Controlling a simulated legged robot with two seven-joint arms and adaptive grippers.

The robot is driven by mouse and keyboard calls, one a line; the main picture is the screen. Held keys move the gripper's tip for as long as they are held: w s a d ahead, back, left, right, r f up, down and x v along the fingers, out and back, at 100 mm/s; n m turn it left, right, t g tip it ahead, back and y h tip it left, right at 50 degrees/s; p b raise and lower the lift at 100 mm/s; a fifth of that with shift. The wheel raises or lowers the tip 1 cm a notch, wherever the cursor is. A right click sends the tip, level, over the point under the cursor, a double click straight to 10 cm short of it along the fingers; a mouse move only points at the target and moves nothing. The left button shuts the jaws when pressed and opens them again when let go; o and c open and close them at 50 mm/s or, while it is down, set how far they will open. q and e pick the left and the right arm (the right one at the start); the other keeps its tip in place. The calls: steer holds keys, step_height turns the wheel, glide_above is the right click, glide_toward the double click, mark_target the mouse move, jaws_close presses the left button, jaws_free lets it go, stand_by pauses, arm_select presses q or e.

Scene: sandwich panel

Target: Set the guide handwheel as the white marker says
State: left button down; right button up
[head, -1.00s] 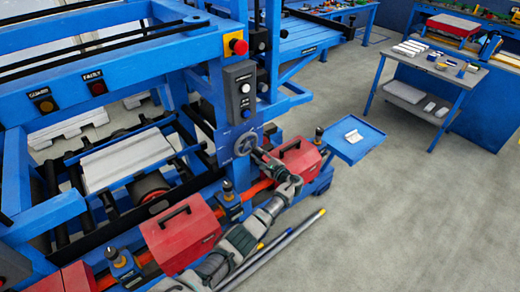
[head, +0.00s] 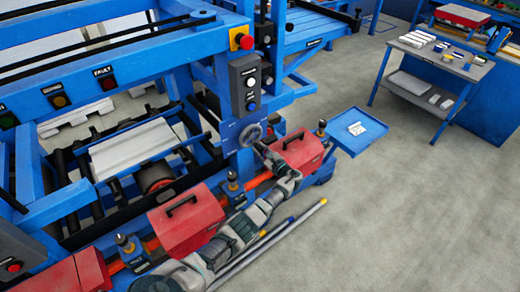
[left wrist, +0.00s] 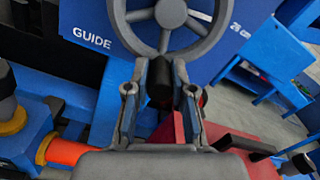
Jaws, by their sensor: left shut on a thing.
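The guide handwheel (head: 250,134) is a grey spoked wheel on the blue machine post. In the left wrist view its hub (left wrist: 171,13) and lower rim show; its top is cut off. My left gripper (head: 259,147) is at the wheel's lower edge. In the left wrist view the gripper (left wrist: 160,88) has its two fingers closed around a black handle (left wrist: 160,80) at the wheel's lower rim. White lettering "GUIDE" (left wrist: 92,37) is left of the wheel, and a white marking "26 cm" (left wrist: 240,28) is at its right. My right gripper is not in view.
A button box (head: 245,82) and a red stop button (head: 246,41) sit above the wheel. Red covers (head: 190,219) line the rail near my arm, with another (head: 302,149) right of the wheel. A blue tray (head: 345,143) stands further right. Open floor lies at the right.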

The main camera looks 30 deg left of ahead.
arm_select(q)
steer(key=shift+s+f, duration=0.1)
steer(key=shift+f, duration=0.25)
steer(key=c, duration=1)
jaws_free()
steer(key=shift+r, duration=0.1)
steer(key=v, duration=1.2)
steer(key=shift+w+d, duration=0.1)
steer(key=shift+w, duration=0.1)
